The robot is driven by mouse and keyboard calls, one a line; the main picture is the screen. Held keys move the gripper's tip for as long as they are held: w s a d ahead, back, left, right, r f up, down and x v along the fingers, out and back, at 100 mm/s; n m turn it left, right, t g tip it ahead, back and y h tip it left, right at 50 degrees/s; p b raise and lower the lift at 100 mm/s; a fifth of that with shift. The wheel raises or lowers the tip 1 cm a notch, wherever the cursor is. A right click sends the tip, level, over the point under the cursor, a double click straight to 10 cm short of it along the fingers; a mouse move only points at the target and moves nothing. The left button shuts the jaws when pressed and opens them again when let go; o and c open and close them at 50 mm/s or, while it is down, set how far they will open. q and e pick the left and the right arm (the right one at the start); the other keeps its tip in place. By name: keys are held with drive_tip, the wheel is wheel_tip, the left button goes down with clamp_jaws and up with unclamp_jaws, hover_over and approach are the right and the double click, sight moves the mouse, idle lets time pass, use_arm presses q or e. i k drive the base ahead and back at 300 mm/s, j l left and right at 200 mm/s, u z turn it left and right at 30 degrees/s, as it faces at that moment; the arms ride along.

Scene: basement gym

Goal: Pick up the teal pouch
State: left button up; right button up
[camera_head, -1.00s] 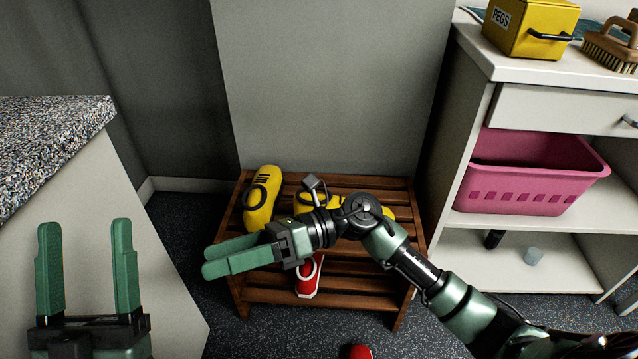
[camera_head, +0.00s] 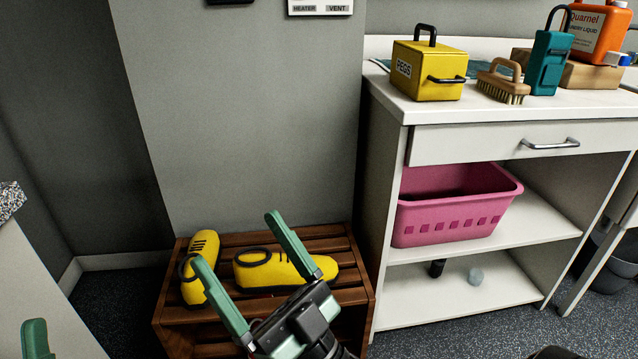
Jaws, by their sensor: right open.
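The teal pouch (camera_head: 548,64) stands upright on the white counter at the upper right, with a dark loop handle on top. It is between the wooden brush and the orange bottle. My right gripper (camera_head: 238,240) is open and empty, with its fingers pointing up over the slatted wooden rack. It is far below and left of the pouch. Only one green fingertip of my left gripper (camera_head: 36,338) shows at the bottom left corner; the rest is out of frame.
The white counter (camera_head: 440,112) also bears a yellow pegs box (camera_head: 418,72), a brush (camera_head: 503,84) and an orange bottle (camera_head: 598,30). A pink basket (camera_head: 450,220) sits on the shelf below. Yellow shoes (camera_head: 275,268) lie on the wooden rack (camera_head: 345,255).

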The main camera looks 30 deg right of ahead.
sight(550, 51)
drive_tip(key=z, duration=2.15)
drive_tip(key=l+u, duration=0.3)
drive_tip(key=l, duration=0.4)
drive_tip(key=l+u, duration=0.35)
drive_tip(key=l, duration=0.35)
